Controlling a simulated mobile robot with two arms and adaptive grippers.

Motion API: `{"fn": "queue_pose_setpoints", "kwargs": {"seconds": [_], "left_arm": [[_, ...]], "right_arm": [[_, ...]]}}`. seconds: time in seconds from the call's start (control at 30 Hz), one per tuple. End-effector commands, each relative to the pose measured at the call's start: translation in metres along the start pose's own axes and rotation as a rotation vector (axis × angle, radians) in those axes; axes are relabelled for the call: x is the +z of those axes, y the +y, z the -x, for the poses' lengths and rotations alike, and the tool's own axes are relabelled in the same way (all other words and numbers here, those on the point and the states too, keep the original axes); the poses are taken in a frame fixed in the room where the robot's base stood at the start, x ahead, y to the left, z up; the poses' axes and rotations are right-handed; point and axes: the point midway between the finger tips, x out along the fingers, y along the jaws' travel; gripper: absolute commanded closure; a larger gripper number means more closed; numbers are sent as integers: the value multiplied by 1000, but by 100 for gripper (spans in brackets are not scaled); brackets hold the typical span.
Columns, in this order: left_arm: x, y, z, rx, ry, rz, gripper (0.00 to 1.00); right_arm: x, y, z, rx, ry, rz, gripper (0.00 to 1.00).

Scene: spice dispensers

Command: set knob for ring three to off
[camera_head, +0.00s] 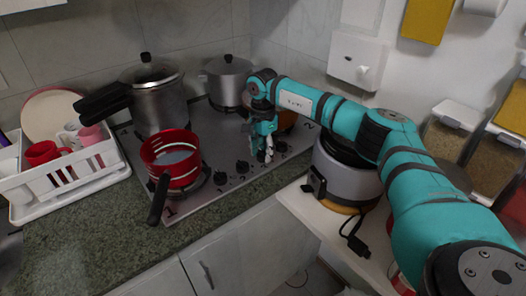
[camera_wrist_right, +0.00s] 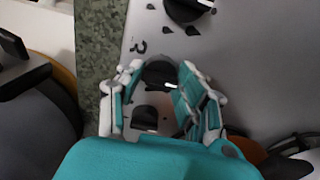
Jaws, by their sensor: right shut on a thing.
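The stove top (camera_head: 225,125) has a row of black knobs along its front edge. My right gripper (camera_head: 265,153) comes down over this row from the right and hides part of it. In the right wrist view my right gripper (camera_wrist_right: 158,98) is shut on a black knob (camera_wrist_right: 160,74), with one finger on each side of it. A printed 3 (camera_wrist_right: 139,46) lies close beside this knob. A small pale mark shows on the held knob, but I cannot tell its setting. My left gripper is not in view.
Another knob (camera_wrist_right: 146,114) lies close to my fingers, and one more (camera_wrist_right: 187,10) is at the top. A red pan (camera_head: 170,163), a pressure cooker (camera_head: 158,103) and a grey pot (camera_head: 226,80) stand on the stove. A rice cooker (camera_head: 345,180) stands at right, under my arm.

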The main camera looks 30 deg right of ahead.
Motion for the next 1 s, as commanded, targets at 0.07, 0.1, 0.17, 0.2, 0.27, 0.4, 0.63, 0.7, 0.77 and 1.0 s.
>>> {"fn": "queue_pose_setpoints", "kwargs": {"seconds": [0.07,0.1,0.17,0.2,0.27,0.4,0.63,0.7,0.77,1.0], "left_arm": [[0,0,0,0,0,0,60],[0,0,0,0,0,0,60],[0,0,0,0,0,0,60],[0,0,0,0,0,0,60],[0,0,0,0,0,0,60],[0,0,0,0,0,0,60],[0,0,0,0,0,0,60],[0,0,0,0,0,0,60],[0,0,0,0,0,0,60],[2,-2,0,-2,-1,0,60]], "right_arm": [[0,-1,2,-6,0,6,96],[0,-1,2,-6,0,8,96],[0,-1,2,-6,0,9,96],[0,-1,3,-6,0,10,96],[0,-1,3,-6,0,10,96],[0,-2,3,-7,1,9,96],[0,-1,2,-4,1,9,40],[0,-1,1,-3,1,9,40],[0,-1,1,-3,1,8,40],[0,-1,10,-4,0,8,40]]}}
